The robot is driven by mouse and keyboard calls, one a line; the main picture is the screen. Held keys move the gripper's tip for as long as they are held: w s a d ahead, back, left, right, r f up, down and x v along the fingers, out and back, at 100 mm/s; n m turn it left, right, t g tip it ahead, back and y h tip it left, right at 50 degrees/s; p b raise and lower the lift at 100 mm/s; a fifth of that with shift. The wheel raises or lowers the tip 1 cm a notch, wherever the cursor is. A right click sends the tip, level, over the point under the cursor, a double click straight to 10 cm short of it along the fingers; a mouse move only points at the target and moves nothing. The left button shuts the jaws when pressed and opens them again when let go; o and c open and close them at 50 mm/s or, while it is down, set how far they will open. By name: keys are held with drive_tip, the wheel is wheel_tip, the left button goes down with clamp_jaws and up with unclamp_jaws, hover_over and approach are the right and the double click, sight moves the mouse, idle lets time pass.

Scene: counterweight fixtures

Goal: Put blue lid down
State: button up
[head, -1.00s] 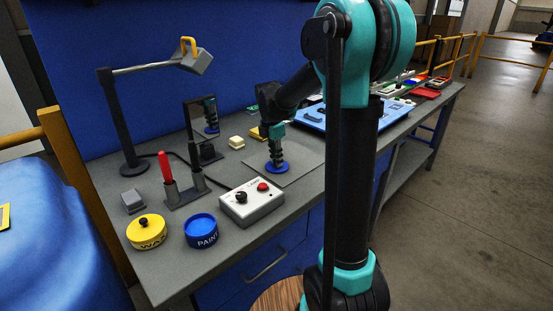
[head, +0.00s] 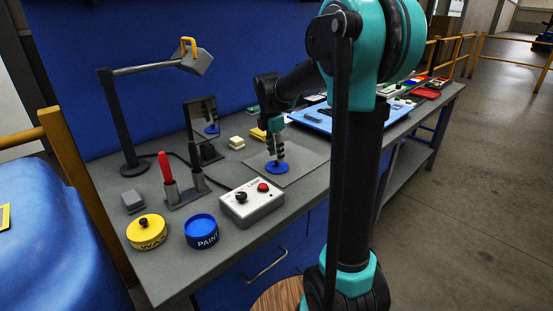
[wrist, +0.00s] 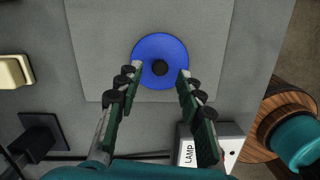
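The blue lid (head: 278,168) lies flat on the grey mat (head: 301,166) on the bench. In the wrist view the blue lid (wrist: 160,83) is a round disc with a small black knob at its middle. My gripper (head: 277,157) points down just above the lid. In the wrist view my gripper (wrist: 160,72) is open, with one fingertip on each side of the knob and a gap to it. The blue paint can (head: 202,232) stands at the near left of the bench.
A yellow wax tin (head: 147,231) stands left of the paint can. A control box (head: 251,203) with a red button sits between the can and the mat. A mirror (head: 203,125), a lamp (head: 124,130) and a red-handled tool (head: 166,170) stand behind.

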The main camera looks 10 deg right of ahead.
sight(273, 168)
wheel_tip(273, 168, up, 9)
drive_tip(key=a, duration=0.1)
drive_tip(key=shift+s, duration=0.25)
